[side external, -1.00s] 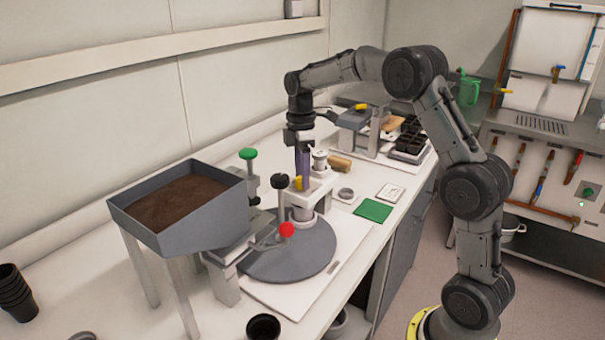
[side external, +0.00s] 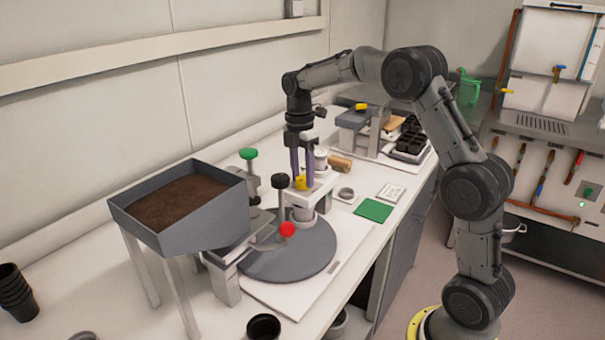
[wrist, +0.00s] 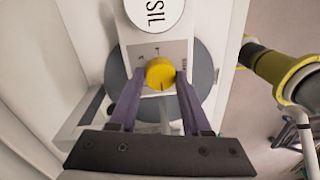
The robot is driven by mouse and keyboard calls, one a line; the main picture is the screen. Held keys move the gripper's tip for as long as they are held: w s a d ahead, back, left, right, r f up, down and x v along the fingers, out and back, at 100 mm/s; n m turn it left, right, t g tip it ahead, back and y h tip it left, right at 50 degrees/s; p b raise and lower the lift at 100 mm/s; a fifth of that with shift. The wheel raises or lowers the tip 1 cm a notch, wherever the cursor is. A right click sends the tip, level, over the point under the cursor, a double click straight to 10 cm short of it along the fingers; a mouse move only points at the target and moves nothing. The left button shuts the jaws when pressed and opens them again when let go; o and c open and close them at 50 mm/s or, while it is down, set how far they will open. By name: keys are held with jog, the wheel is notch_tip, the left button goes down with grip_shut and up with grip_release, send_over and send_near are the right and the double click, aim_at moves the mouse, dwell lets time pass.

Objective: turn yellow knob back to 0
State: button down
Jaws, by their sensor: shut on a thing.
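The yellow knob (side external: 300,184) sits on top of a white housing on the bench unit. In the wrist view the knob (wrist: 160,74) is round, with a dark pointer line running towards the bottom of the picture. Small marks lie on the plate beyond it, too small to read. My gripper (side external: 301,177) points straight down over the knob. In the wrist view its two purple fingers (wrist: 161,72) lie on the left and right sides of the knob, shut on it.
A white cap lettered "SIL" (wrist: 154,10) stands close beyond the knob. A black-topped post (side external: 280,181), a red ball handle (side external: 287,229) and a green knob (side external: 248,154) are nearby. A soil hopper (side external: 150,240) stands left. The grey turntable (side external: 290,262) lies below.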

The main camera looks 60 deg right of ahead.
aim_at(300, 177)
jog(key=shift+r, duration=0.15)
jog(key=shift+c, duration=1.8)
grip_release()
notch_tip(300, 177, up, 14)
jog(key=shift+w+f, duration=0.2)
jog(key=shift+w, duration=0.2)
